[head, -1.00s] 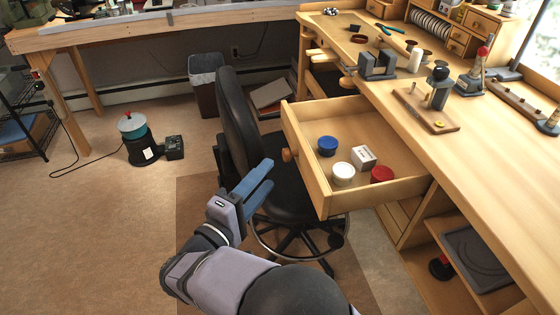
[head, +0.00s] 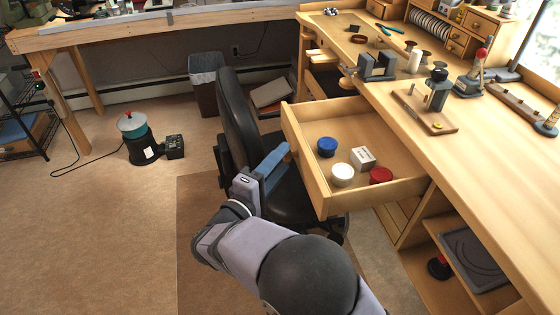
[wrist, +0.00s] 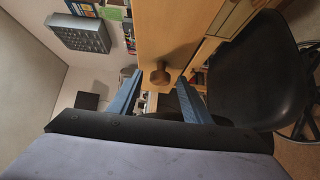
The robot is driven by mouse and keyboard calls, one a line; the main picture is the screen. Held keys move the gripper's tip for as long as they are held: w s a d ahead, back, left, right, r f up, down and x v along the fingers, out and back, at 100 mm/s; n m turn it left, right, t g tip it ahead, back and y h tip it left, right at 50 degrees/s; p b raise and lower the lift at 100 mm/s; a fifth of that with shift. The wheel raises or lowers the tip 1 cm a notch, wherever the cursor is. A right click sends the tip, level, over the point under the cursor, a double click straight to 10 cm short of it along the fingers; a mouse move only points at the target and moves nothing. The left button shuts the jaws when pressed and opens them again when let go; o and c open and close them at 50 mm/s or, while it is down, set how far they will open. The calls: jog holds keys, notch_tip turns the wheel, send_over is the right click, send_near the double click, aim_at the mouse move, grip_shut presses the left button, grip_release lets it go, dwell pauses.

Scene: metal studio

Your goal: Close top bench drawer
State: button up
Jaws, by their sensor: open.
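The top bench drawer (head: 306,163) is pulled out from the bench, its front facing left. It holds a blue-lidded jar (head: 327,147), a white-lidded jar (head: 342,175), a red-lidded jar (head: 381,175) and a small white box (head: 362,157). My gripper (head: 279,156) is open at the left of the drawer front, its fingers close to the round wooden knob. In the wrist view the knob (wrist: 160,75) shows just beyond and between the two blue fingertips. I cannot tell whether they touch it. The head view hides most of the knob behind the fingers.
A black chair (head: 237,125) stands left of the drawer, beside and under my gripper. The bench top (head: 480,180) carries a vise, tools and a wooden stand to the right. Lower shelves sit under the bench.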

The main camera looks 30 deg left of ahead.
aim_at(377, 156)
jog(key=shift+c, duration=0.2)
grip_shut()
jog(key=shift+w+d, duration=0.1)
jog(key=w+d+b, duration=0.8)
jog(key=d, duration=0.1)
jog(key=w+d+b, duration=0.8)
jog(key=w, duration=0.1)
jog(key=shift+w+d+f, duration=0.2)
jog(key=shift+w+d, duration=0.05)
jog(key=shift+d, duration=0.1)
jog(key=shift+w+d+r, duration=0.15)
jog(key=shift+w+d, duration=0.15)
jog(key=shift+r, duration=0.15)
